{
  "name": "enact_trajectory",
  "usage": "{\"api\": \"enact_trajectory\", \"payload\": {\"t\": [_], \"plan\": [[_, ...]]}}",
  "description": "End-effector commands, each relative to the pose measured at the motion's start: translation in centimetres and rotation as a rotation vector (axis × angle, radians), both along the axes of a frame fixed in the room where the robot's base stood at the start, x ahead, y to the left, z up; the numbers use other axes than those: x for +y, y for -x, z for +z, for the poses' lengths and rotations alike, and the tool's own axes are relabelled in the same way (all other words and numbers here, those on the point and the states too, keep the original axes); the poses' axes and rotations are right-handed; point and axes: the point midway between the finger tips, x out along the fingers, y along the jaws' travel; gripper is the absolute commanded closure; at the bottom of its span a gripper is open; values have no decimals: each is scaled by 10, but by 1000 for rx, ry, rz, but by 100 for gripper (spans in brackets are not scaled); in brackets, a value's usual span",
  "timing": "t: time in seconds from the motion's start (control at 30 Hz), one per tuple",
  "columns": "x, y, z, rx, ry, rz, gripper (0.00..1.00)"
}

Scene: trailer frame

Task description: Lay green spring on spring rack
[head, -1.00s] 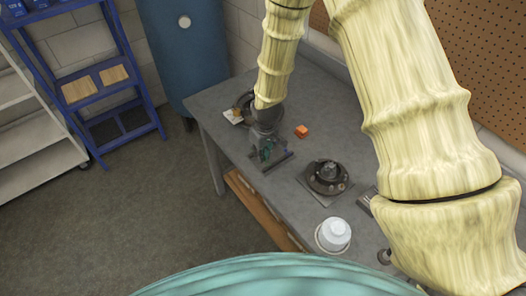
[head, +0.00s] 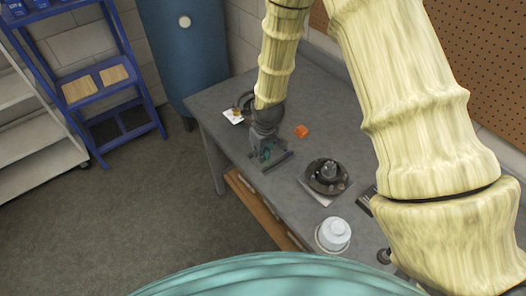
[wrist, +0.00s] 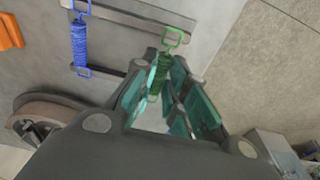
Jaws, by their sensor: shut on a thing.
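In the wrist view the green spring (wrist: 160,74) is held between the teal-padded fingers of my gripper (wrist: 172,92). Its upper wire hook overlaps the upper rail of the spring rack (wrist: 125,17); I cannot tell whether it touches. A blue spring (wrist: 79,42) lies across the two rails, left of the green one. In the head view my gripper (head: 266,155) is low over the bench, at the dark rack (head: 285,158), and mostly hides it.
An orange block (head: 302,131) lies on the grey bench (head: 212,115) right of my gripper. A dark hub (head: 328,175) on a plate and a white lidded container (head: 333,234) stand nearer. In the wrist view a round drum part (wrist: 50,112) is close at left.

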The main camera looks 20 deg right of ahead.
Motion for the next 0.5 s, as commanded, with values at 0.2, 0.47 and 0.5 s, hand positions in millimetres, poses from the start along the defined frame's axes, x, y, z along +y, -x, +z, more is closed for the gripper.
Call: {"api": "enact_trajectory", "payload": {"t": [0.2,0.47,0.5], "plan": [[0,0,-1,0,0,0,100],[0,0,-6,0,0,0,100],[0,0,-6,0,0,0,100]]}}
